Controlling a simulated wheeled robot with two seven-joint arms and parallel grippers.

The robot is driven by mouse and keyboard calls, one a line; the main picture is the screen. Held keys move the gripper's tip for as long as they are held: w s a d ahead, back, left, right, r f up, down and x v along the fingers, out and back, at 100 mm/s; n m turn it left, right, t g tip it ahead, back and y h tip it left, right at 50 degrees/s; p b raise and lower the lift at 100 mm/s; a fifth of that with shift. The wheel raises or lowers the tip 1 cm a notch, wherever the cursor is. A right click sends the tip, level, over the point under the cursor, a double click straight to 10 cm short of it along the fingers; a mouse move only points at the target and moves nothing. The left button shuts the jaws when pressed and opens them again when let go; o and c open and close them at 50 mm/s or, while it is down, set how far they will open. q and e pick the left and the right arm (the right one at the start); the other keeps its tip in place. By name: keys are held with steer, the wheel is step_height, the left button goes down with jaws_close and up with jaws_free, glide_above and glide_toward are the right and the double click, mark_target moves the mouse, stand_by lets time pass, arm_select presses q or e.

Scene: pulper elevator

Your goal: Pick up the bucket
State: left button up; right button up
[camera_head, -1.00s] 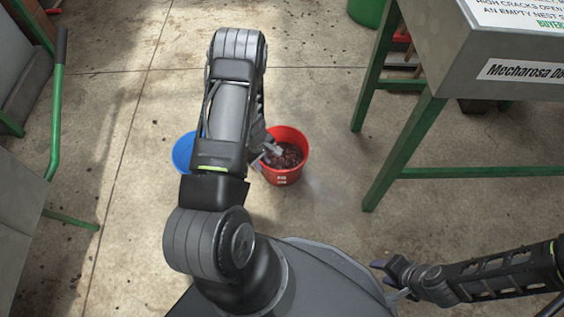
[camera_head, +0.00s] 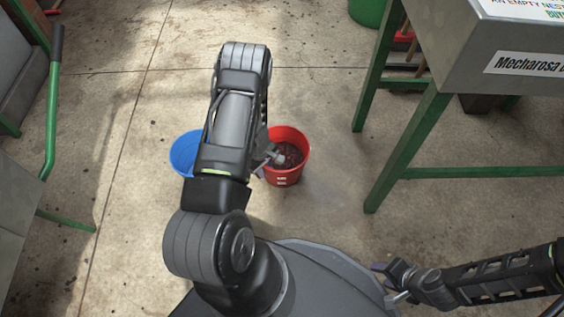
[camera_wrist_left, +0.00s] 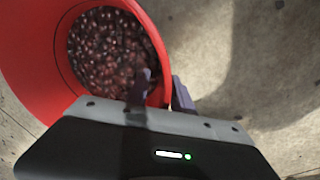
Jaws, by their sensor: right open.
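A red bucket (camera_head: 287,176) stands on the floor, holding dark red coffee cherries. My left gripper (camera_head: 272,157) is at its left side in the head view, partly hidden by my forearm. In the left wrist view the bucket (camera_wrist_left: 28,75) fills the upper left. My left gripper (camera_wrist_left: 163,92) straddles its rim there, one finger inside over the cherries and one outside. The bucket wall lies between the fingers; whether they press on it is not clear. My right gripper (camera_head: 388,283) is open and empty at the lower right, away from the bucket.
A blue bucket (camera_head: 184,153) stands left of the red one, partly behind my left arm. A grey machine on green legs (camera_head: 409,149) stands at right. A green handle (camera_head: 53,108) and grey panels are at left. The floor between is open.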

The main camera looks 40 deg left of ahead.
arm_select(q)
jaws_close()
stand_by(0.3)
stand_by(1.2)
